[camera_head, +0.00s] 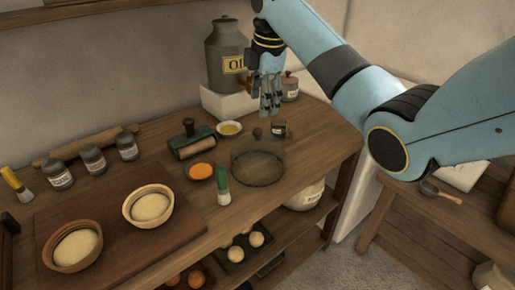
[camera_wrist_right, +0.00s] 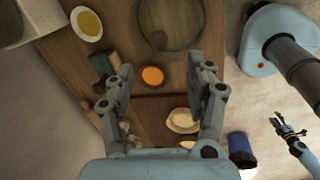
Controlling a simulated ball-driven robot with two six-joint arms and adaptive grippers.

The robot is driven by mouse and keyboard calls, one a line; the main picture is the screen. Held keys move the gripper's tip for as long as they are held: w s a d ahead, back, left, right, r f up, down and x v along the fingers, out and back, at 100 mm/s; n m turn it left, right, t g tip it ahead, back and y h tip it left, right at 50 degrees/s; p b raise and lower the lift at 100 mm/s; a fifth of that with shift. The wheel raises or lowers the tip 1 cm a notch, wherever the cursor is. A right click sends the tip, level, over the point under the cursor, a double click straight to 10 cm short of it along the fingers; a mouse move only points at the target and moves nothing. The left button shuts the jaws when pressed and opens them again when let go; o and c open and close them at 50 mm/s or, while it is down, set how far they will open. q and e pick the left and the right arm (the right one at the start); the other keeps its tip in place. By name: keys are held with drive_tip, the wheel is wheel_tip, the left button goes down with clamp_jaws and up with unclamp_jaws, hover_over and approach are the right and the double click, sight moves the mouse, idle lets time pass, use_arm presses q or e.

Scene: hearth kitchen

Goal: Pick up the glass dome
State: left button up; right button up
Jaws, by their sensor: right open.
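The glass dome (camera_head: 258,168) is a clear round cover with a dark knob on top, standing upright on the wooden counter right of the orange bowl. In the right wrist view the dome (camera_wrist_right: 176,48) is cut by the top edge, its knob visible inside the rim outline. My right gripper (camera_head: 270,108) is open and empty, above and behind the dome. Its two spread fingers (camera_wrist_right: 167,72) show in the right wrist view, with nothing between them but counter and bowl far below. My left gripper (camera_wrist_right: 289,128) shows small at the right of that view, its fingers apart and empty.
A grey oil canister (camera_head: 225,58) stands on a pale block behind. The counter's right edge is near.

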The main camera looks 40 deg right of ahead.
sight(259, 128)
drive_tip(key=f, duration=0.3)
drive_tip(key=w+f, duration=0.1)
drive_tip(key=f, duration=0.2)
drive_tip(key=w+f, duration=0.1)
drive_tip(key=f, duration=0.2)
drive_tip(key=shift+d+f+p, duration=0.2)
drive_tip(key=shift+p, duration=0.1)
clamp_jaws()
